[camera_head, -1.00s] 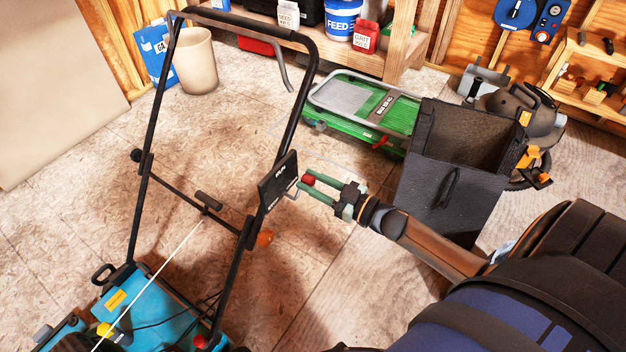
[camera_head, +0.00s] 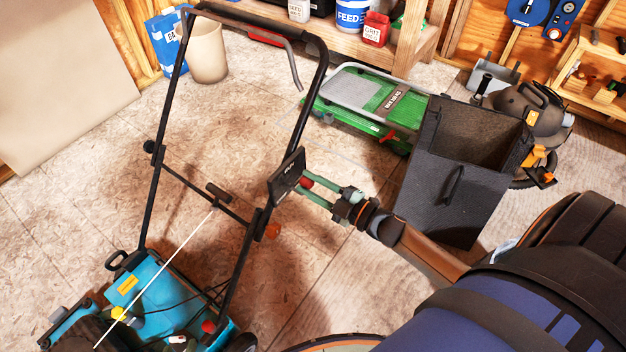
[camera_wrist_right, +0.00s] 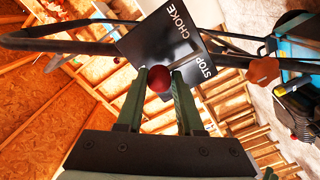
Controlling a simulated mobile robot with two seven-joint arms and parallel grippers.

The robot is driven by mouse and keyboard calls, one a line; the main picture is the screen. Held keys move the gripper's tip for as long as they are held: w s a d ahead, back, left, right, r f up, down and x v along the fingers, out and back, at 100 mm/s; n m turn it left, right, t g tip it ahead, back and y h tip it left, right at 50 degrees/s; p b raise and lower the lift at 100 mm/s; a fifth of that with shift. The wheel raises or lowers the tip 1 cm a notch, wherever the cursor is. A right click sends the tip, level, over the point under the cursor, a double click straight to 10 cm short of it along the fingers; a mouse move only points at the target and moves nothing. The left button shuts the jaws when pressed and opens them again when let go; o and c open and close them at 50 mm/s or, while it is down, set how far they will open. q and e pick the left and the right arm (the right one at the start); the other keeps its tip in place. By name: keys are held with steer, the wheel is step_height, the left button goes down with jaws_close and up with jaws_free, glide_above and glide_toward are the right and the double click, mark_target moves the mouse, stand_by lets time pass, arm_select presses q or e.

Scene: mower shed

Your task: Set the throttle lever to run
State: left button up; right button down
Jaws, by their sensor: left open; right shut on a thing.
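The mower's black throttle panel (camera_head: 287,177) is mounted on the right handlebar tube. In the right wrist view the panel (camera_wrist_right: 165,35) shows the words CHOKE and STOP in white. The lever's round red knob (camera_wrist_right: 158,80) is between the fingertips of my right gripper (camera_wrist_right: 160,76); the knob (camera_head: 306,183) also shows in the head view. My right gripper (camera_head: 309,188) has green fingers, comes in from the right and is shut on the knob. The lever's stem and its exact setting are hidden. My left gripper is not in view.
The black mower handle (camera_head: 265,28) rises above the teal mower body (camera_head: 160,290). An orange knob (camera_head: 272,231) sits low on the right tube. Floor left of the mower is clear.

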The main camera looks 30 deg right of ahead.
steer(key=shift+d+f+n, duration=0.1)
steer(key=shift+n, duration=0.3)
steer(key=c, duration=0.8)
jaws_free()
steer(key=shift+o, duration=1)
steer(key=v, duration=1.2)
steer(key=shift+s+p, duration=0.35)
steer(key=shift+p, duration=0.1)
